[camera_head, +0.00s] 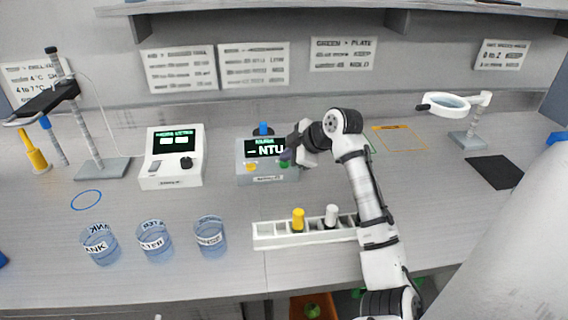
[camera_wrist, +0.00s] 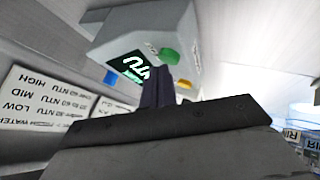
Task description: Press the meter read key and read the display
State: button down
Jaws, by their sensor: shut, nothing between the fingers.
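The grey turbidity meter (camera_head: 243,172) stands on the bench, with a dark display (camera_head: 264,148) reading "– NTU" in white under a green header line. Its front has a yellow key (camera_head: 251,167) at the left and a green key (camera_head: 284,165) at the right. A blue cap (camera_head: 263,129) shows on top. My gripper (camera_head: 287,156) is shut and empty, close to the green key. In the wrist view the dark fingertips (camera_wrist: 156,82) are near the display (camera_wrist: 140,68) and green key (camera_wrist: 168,55); I cannot tell whether they touch the key.
A white meter (camera_head: 172,158) stands to the left. Several labelled blue beakers (camera_head: 155,240) are in front. A white rack (camera_head: 275,238) holds a yellow-capped and a white-capped vial. A stand (camera_head: 98,160) is at far left, a magnifier (camera_head: 446,103) at right.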

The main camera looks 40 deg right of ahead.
aim_at(288, 164)
jog(key=shift+f+b, duration=0.3)
jog(key=shift+f, duration=0.15)
dwell(0.3)
dwell(0.3)
jog(key=shift+r+p, duration=0.55)
jog(key=shift+r, duration=0.35)
jog(key=shift+r+p, duration=1.55)
jog(key=shift+r, duration=1)
